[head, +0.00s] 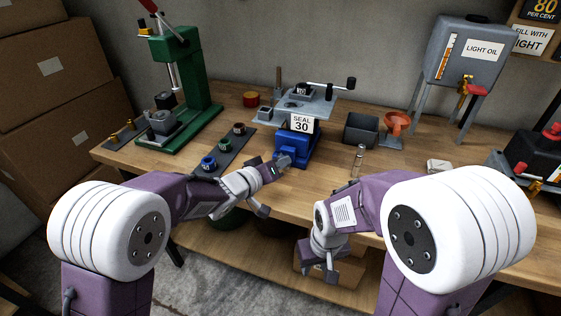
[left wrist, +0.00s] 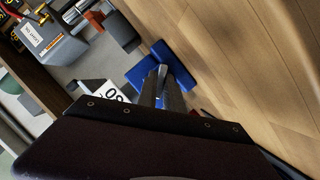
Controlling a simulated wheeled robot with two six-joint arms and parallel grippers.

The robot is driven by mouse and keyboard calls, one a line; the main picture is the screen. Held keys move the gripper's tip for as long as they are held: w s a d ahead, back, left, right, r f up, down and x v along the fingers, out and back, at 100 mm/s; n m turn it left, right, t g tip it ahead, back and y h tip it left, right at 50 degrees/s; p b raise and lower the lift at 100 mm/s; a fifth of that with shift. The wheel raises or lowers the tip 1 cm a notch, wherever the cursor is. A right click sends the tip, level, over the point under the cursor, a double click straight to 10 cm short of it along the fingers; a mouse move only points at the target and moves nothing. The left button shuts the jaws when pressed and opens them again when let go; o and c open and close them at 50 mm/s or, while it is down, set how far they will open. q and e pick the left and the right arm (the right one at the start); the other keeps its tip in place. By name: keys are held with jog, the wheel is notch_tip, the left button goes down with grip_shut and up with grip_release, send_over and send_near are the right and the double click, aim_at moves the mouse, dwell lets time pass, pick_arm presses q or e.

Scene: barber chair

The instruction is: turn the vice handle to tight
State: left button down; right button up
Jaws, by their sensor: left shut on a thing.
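The blue vice (head: 293,150) stands at the front edge of the workbench, with a card reading SEAL 30 (head: 301,124) above it. My left gripper (head: 283,162) is at the front of the vice, shut on the vice handle. The handle is mostly hidden by the gripper in the head view. In the left wrist view a slim grey metal piece, seemingly the handle (left wrist: 161,76), shows at the fingertips in front of the blue vice (left wrist: 176,62). My right gripper (head: 322,265) hangs empty in front of the bench; its finger gap cannot be made out.
A green press (head: 190,85) stands at the left, near a dark strip with several coloured rings (head: 224,150). A grey plate with a crank (head: 318,105) is behind the vice. A grey bin (head: 361,129), orange funnel (head: 397,122) and small glass tube (head: 358,160) are to the right.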

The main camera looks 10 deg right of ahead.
pick_arm(q)
jog(key=shift+d+f+m+y+b, duration=0.1)
jog(key=shift+m+y+b, duration=0.4)
jog(key=shift+m, duration=0.2)
jog(key=m+y+b, duration=0.1)
jog(key=m+b, duration=0.1)
jog(key=b, duration=0.5)
jog(key=m+t+y+b, duration=0.1)
jog(key=b, duration=0.7)
jog(key=shift+d+f+m+t, duration=0.1)
jog(key=shift+m+t, duration=0.2)
jog(key=shift+m, duration=0.1)
jog(key=shift+r+b, duration=0.25)
jog(key=shift+b, duration=0.45)
jog(key=c, duration=1.5)
grip_release()
jog(key=shift+s, duration=0.1)
